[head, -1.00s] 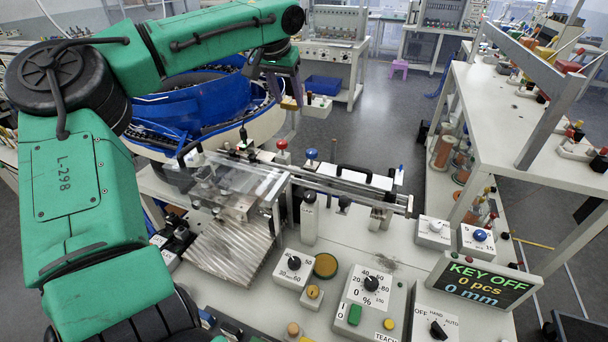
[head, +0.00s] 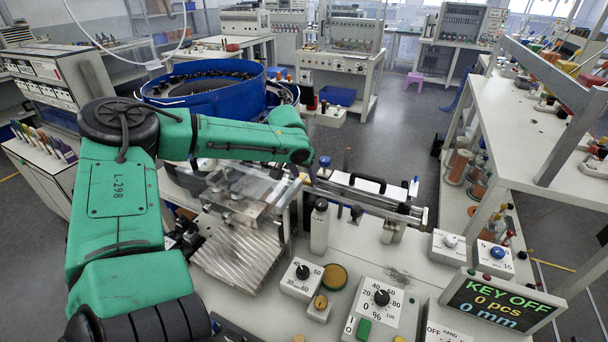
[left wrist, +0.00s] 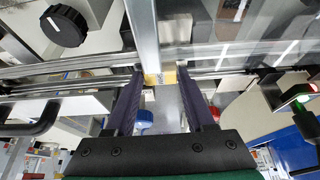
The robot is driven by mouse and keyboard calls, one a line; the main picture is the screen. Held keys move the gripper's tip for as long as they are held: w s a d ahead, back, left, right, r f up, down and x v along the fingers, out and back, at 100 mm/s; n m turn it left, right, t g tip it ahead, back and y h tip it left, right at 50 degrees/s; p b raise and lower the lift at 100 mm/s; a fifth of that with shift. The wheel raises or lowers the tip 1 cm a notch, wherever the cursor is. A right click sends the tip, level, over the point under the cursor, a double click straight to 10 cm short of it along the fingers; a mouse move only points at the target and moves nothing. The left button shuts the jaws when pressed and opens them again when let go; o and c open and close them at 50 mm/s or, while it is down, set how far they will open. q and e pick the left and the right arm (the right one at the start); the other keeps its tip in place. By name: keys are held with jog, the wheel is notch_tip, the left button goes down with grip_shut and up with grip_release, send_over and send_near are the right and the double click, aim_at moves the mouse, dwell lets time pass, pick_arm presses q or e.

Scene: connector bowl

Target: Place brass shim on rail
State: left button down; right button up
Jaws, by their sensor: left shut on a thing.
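In the left wrist view my left gripper (left wrist: 160,74) has its two dark purple fingers closed on a small brass-yellow shim (left wrist: 157,79) at their tips. The shim lies close to a long metal rail (left wrist: 75,88) in that picture; I cannot tell whether it touches. In the head view the rail (head: 372,202) runs across the bench behind the bottle and dials. My green left arm reaches over the bench from the left, its wrist end above the rail's left part. The fingertips and shim are mostly hidden there. My right gripper is not in view.
A clear cover (head: 245,190) and ribbed metal plate (head: 238,255) lie left of the rail. The blue bowl (head: 200,99) is behind my arm. Control boxes fill the front.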

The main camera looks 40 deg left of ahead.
pick_arm(q)
jog(key=shift+f, duration=0.2)
jog(key=shift+c, duration=1.3)
grip_release()
jog(key=v, duration=1.2)
jog(key=shift+b, duration=0.3)
